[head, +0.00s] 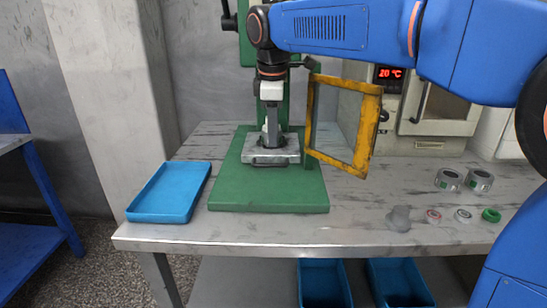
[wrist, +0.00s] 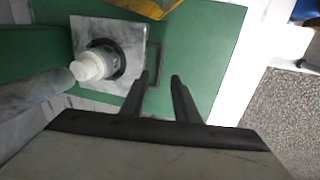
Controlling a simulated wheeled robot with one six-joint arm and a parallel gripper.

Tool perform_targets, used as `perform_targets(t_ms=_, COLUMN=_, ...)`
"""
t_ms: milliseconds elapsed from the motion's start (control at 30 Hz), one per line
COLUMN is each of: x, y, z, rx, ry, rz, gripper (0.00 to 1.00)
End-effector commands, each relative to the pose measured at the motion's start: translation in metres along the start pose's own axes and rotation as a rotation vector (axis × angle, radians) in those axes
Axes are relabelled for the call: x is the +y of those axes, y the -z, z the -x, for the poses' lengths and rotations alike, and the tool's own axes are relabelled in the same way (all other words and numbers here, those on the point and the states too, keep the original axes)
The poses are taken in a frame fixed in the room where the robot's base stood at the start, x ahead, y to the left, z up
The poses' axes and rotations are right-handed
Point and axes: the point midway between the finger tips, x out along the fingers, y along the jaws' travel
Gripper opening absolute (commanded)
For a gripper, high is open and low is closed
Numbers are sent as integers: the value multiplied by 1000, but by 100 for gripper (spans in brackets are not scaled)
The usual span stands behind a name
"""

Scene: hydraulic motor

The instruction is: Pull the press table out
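The press table (head: 290,158) is a grey metal plate on the green press base (head: 270,199), with a small dark handle at its front. In the wrist view, the plate (wrist: 132,33) carries a pale, stepped cylindrical part (wrist: 92,66) with a dark ring, and its handle (wrist: 155,62) sticks out at the right. My gripper (wrist: 160,78) points down near the handle with its two dark fingers apart and nothing held. I cannot tell whether a finger touches the handle. In the head view my gripper partly hides the press.
The yellow guard frame (head: 366,132) stands swung out right of the press. A blue tray (head: 150,211) lies left of the base. An oven with a red display (head: 390,73) stands behind right. Several rings and small parts (head: 448,180) lie on the table's right.

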Motion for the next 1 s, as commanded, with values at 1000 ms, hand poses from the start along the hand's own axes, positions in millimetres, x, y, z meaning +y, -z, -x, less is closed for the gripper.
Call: perform_targets(t_ms=1000, x=0, y=0, z=-88, rx=0, ry=0, rz=-1, gripper=16)
